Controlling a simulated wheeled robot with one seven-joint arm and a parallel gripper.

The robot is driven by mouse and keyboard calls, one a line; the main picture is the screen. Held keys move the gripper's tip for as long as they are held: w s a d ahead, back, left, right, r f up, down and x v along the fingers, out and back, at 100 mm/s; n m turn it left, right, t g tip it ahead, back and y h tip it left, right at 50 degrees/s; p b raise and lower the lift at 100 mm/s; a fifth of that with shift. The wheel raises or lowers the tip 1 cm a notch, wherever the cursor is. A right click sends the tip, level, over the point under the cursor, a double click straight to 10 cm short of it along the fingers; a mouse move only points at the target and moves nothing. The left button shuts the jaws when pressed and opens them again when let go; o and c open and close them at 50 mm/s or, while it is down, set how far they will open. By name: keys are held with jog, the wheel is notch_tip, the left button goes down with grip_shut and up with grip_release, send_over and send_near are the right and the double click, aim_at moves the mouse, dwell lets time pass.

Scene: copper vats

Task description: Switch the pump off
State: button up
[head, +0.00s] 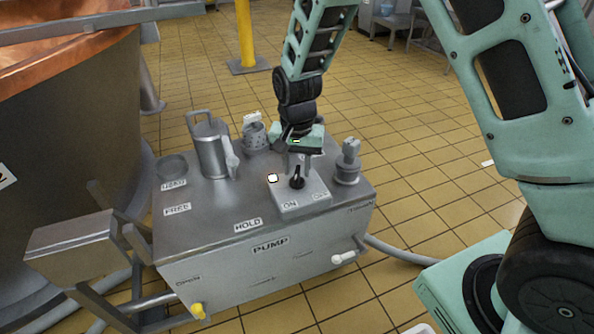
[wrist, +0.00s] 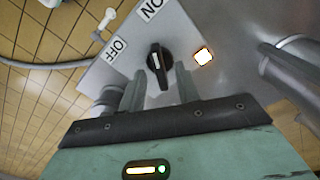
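The pump switch is a black rotary knob (head: 297,178) on a pale plate (head: 309,199) marked ON and OFF, on top of the grey pump box (head: 220,258). In the wrist view the knob (wrist: 157,62) has a white mark that points roughly toward the ON label (wrist: 152,8), away from the OFF label (wrist: 117,47). A small square lamp (wrist: 203,56) beside it is lit. My gripper (head: 300,166) is pointed down right over the knob. Its two fingers (wrist: 160,76) stand apart, one on each side of the knob's grip; I cannot tell whether they touch it.
A metal jug (head: 210,148), a perforated cup (head: 255,136) and a grey fitting (head: 348,162) stand on the box around my gripper. A copper vat (head: 70,60) is at left. A hose (head: 400,252) runs off at right over open tiled floor.

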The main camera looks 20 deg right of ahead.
jog(key=shift+f, duration=0.35)
grip_shut()
